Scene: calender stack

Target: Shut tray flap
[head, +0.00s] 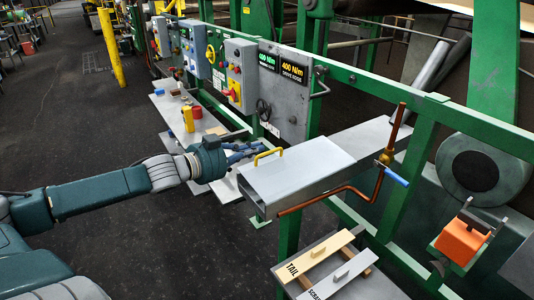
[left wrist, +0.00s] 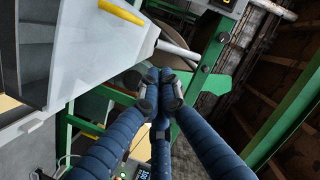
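The grey tray (head: 345,143) is a long metal box mounted on the green frame. Its flap (head: 295,168) is the flat grey panel at the near end, with a yellow handle (head: 268,153) on its left edge. A dark gap shows under the flap's front edge; I cannot tell how far it is raised. My left gripper (head: 258,146) is just left of the handle, and I cannot tell if it touches. In the left wrist view, its blue fingers (left wrist: 157,88) converge with nothing seen between them. The yellow handle (left wrist: 121,12) is above left, apart from the fingertips. My right gripper is not in view.
A copper crank rod (head: 340,190) with a blue grip runs along the tray's right side. Tagged boards (head: 320,255) lie below on a shelf. Control boxes (head: 241,75) and a low shelf (head: 195,120) stand behind. Open dark floor (head: 140,235) lies on the left.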

